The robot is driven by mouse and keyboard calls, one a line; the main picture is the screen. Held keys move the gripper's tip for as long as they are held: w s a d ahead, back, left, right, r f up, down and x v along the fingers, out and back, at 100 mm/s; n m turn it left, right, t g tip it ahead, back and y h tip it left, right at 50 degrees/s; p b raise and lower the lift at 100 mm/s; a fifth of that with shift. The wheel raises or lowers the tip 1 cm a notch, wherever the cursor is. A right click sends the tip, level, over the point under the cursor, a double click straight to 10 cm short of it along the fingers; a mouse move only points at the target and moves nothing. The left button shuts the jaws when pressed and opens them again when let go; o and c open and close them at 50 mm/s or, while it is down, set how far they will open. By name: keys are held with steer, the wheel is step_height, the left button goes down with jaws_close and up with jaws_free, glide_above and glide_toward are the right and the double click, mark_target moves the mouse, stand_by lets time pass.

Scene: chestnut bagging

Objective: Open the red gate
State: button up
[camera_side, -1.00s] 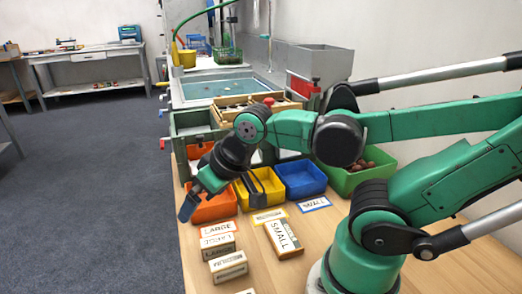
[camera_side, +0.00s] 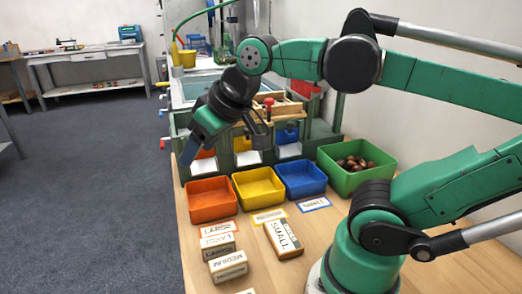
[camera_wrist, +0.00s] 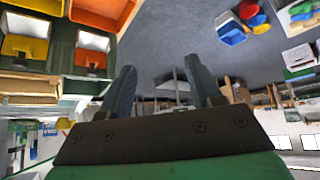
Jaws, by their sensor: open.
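A row of gates on the green sorting frame has white chutes beneath. The orange-red gate (camera_side: 206,153) is at the left end, partly hidden behind a finger in the side view. It also shows in the wrist view (camera_wrist: 88,60) at upper left, apart from the fingers. The yellow gate (camera_side: 240,143) and blue gate (camera_side: 287,136) stand to its right. My gripper (camera_side: 224,149) is open and empty, tilted downward in front of the frame near the left gates. Its two fingers also show apart in the wrist view (camera_wrist: 160,68). I cannot tell any contact.
Orange (camera_side: 211,209), yellow (camera_side: 259,197) and blue (camera_side: 301,188) bins stand empty before the gates. A green bin (camera_side: 350,183) at right holds brown chestnuts. Labelled boxes (camera_side: 284,238) and cards lie in front. A wooden tray (camera_side: 285,109) is above the frame.

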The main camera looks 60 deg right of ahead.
step_height(320, 180, up, 9)
steer(key=m+g+h, duration=0.3)
steer(key=m+h, duration=0.9)
glide_toward(303, 84)
steer(key=w+a+r, duration=0.2)
steer(key=w+a, duration=0.3)
steer(key=a, duration=0.4)
steer(key=s+d+r+m+g+h, duration=0.2)
steer(key=s+d+m+g+h, duration=0.2)
steer(key=s+d+m+h, duration=0.25)
steer(key=shift+n+y, duration=0.25)
steer(key=shift+d+f, duration=0.85)
steer(key=shift+d, duration=0.25)
steer(key=shift+d+f, duration=0.85)
steer(key=shift+d, duration=0.2)
steer(key=shift+d+f, duration=0.85)
steer(key=shift+d, duration=0.25)
jaws_close()
